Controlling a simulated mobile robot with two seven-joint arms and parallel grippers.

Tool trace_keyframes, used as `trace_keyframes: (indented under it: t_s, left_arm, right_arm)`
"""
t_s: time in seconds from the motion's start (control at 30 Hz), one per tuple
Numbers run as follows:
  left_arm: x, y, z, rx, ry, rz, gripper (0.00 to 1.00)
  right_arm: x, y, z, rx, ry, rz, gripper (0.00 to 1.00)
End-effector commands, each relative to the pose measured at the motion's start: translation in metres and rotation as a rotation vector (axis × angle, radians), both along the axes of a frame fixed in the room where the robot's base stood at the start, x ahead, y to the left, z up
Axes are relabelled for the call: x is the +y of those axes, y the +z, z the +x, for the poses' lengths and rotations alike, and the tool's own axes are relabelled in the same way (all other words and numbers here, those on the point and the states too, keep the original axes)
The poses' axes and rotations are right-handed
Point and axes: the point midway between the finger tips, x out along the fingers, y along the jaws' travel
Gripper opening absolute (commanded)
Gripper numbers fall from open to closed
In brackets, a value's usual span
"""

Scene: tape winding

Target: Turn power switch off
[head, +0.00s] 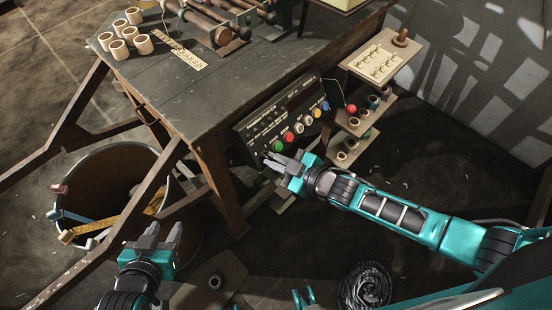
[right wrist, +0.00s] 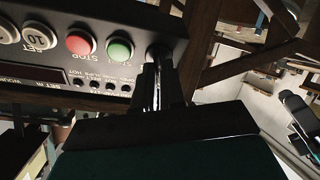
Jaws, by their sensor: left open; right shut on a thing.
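The control panel (head: 284,118) is a dark box fixed to the bench's side, with a row of green, red, white, yellow and blue buttons. My right gripper (head: 270,160) is at the panel's lower left end, beside the green button (head: 278,146). In the right wrist view the fingers (right wrist: 160,66) are shut on a small dark power switch (right wrist: 159,50) at the panel end, next to the green START button (right wrist: 119,50) and red STOP button (right wrist: 80,42). The fingers hide most of the switch, so its position is unclear. My left gripper (head: 162,236) is open and empty at lower left.
The wooden bench (head: 200,95) carries tape cores (head: 126,32) and a roller machine (head: 215,28). A round bin (head: 105,170) stands left below it, near my left gripper. A small shelf (head: 378,62) with rolls stands right of the panel.

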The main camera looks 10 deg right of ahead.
Motion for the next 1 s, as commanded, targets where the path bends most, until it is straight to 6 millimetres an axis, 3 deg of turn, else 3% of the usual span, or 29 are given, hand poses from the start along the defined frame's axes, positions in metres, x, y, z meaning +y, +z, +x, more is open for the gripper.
trace_keyframes:
  t_s: [0.4,0.9,0.93,1.0]
  left_arm:
    - [-0.0002,0.0034,-0.0006,0.004,-0.001,0.0,0.43]
    - [-0.001,0.0041,0.0003,0.002,-0.002,-0.001,0.43]
    - [-0.001,0.0043,0.0006,0.001,-0.002,-0.001,0.43]
    - [-0.0011,0.0047,0.0012,0.0,-0.002,-0.001,0.43]
  right_arm:
    - [0.0001,0.0002,0.0001,-0.077,0.08,-0.115,0.0]
    - [0.0001,-0.0002,0.0,-0.085,0.088,-0.127,0.0]
    - [0.0,-0.0001,0.0001,-0.085,0.088,-0.127,0.12]
    - [0.0,-0.0001,0.0001,-0.084,0.087,-0.126,0.19]
